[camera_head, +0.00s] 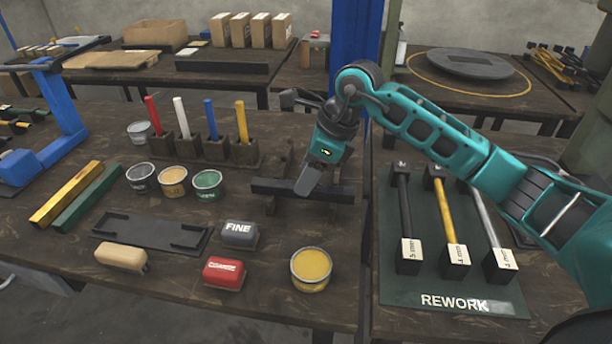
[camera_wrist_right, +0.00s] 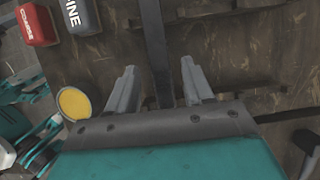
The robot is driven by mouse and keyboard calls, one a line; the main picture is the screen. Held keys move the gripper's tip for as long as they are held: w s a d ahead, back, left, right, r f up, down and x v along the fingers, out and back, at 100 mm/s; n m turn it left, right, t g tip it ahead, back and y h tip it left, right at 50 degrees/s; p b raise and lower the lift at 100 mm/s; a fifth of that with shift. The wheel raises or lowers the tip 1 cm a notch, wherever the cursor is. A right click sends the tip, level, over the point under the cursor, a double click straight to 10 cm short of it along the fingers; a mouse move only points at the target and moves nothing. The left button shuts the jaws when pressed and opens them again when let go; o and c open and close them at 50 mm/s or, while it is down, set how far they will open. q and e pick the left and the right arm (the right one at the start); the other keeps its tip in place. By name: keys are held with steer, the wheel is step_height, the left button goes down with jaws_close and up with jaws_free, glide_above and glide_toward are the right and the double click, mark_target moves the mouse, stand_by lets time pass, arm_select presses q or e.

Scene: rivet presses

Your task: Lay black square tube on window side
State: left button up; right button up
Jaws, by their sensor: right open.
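In the right wrist view the tube (camera_wrist_right: 155,38) runs up and down the picture, between the two spread fingers of my right gripper (camera_wrist_right: 158,75). A yellow square tube (camera_head: 66,194) and a green one (camera_head: 87,197) lie side by side at the left. My left gripper is not in view.
A flat black tray (camera_head: 150,232), several tins and labelled blocks stand left of the tube. Coloured upright sticks stand in a dark holder (camera_head: 205,149) behind. A blue post (camera_head: 355,60) rises at the back. A green REWORK mat (camera_head: 440,292) lies right.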

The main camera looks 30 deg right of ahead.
arm_select(q)
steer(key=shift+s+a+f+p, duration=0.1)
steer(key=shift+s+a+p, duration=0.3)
steer(key=shift+p, duration=0.05)
arm_select(e)
steer(key=v, duration=1)
steer(key=shift+r, duration=0.3)
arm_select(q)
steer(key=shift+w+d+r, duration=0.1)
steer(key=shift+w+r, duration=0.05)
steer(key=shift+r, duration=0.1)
arm_select(e)
steer(key=shift+d, duration=0.1)
